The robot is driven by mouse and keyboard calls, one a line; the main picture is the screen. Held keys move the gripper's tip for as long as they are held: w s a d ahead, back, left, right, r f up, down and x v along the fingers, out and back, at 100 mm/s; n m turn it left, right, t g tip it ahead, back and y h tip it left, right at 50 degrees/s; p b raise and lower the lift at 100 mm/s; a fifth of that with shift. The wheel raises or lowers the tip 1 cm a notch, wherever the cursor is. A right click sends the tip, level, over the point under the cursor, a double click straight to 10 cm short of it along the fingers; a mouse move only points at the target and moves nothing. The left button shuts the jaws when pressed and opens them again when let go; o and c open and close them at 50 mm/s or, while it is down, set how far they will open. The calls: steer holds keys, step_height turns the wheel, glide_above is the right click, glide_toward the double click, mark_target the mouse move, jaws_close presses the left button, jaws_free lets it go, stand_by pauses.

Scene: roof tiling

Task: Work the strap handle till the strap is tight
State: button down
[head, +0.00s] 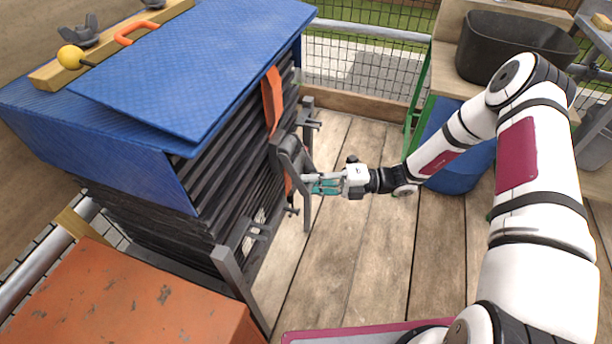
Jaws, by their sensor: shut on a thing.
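An orange strap (271,98) runs down the near side of a tall stack of dark tiles (222,188), from under the blue cover. The strap handle (289,152), a grey ratchet piece, sits on the strap at the side of the stack. More orange strap shows just below it. My gripper (313,184) is at the lower end of the handle and shut on it, reaching in from the right. The fingertips and the exact grip are small and partly hidden. I cannot tell how tight the strap is.
A blue cover (210,60) lies over the stack, with a wooden batten (55,72) on top. Grey metal posts (240,285) flank the stack. A rusty orange box (130,300) is at front left. A black tub (515,45) and blue barrel (455,150) stand right. Plank floor (345,240) is clear between.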

steer(key=s+d+r+m+h+p, duration=0.1)
steer(key=d+r+h+p, duration=0.2)
steer(key=p, duration=0.4)
steer(key=s+d+r+m+g+h+p, duration=0.1)
steer(key=d+r+h+p, duration=0.2)
steer(key=r+h+p, duration=0.2)
steer(key=shift+s+r+m+p, duration=0.3)
steer(key=shift+r+m+p, duration=0.1)
steer(key=shift+r+p, duration=0.95)
steer(key=c, duration=1.8)
jaws_free()
steer(key=v, duration=1.2)
steer(key=shift+w+a+r, duration=0.15)
steer(key=shift+w+r, duration=0.05)
